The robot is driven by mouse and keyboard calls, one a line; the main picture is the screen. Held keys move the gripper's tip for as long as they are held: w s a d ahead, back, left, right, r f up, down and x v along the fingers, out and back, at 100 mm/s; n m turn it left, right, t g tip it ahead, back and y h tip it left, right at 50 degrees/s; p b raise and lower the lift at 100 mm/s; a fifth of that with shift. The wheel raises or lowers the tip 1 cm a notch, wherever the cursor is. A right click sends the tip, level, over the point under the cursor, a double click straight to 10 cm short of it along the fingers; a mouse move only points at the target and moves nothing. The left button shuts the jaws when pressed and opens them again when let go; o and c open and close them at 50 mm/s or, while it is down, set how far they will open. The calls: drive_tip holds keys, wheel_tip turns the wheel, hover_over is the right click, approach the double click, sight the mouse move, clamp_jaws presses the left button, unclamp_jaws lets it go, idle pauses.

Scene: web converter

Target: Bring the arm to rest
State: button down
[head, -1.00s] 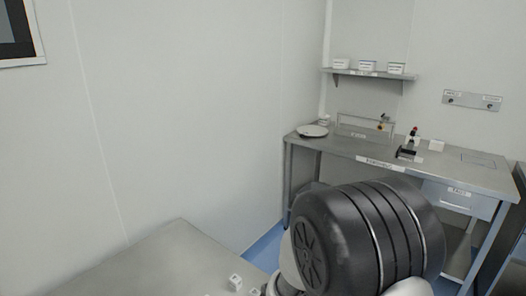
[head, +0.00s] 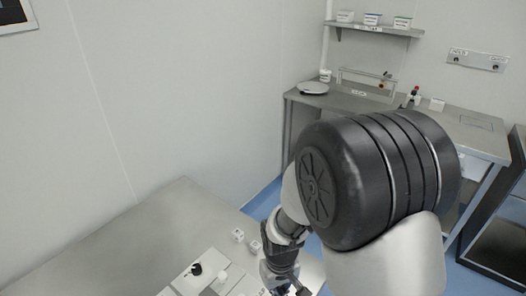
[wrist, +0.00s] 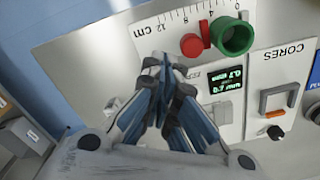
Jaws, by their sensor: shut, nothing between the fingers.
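My gripper (wrist: 165,68) is shut and empty in the wrist view, its fingertips together over a light panel. In the head view my arm stands in front at the lower right, and my gripper is low in the picture, partly cut off by the bottom edge. In the wrist view the panel carries a centimetre scale (wrist: 185,22), a red cylinder (wrist: 191,45), a green ring (wrist: 232,36) and a small display (wrist: 225,80) with green digits. I cannot tell whether the fingertips touch anything.
A plate marked CORES (wrist: 285,65) with an orange-and-grey bracket lies right of the display. Small white cubes (head: 238,236) sit on the near metal table (head: 150,235). A far bench (head: 350,104) holds a round plate (head: 313,88); a shelf (head: 375,27) hangs above it.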

drive_tip(key=s+d+r+m+t, duration=0.1)
drive_tip(key=s+d+r, duration=0.15)
drive_tip(key=r, duration=0.55)
drive_tip(key=s+d+r+m+t, duration=0.1)
drive_tip(key=d+r, duration=0.2)
drive_tip(key=r, duration=0.5)
drive_tip(key=s+d+r+m+t, duration=0.2)
drive_tip(key=s+d+r, duration=0.2)
drive_tip(key=s+r, duration=0.5)
drive_tip(key=shift+s+d+r+t, duration=0.3)
drive_tip(key=shift+s+d, duration=0.1)
drive_tip(key=shift+s, duration=0.45)
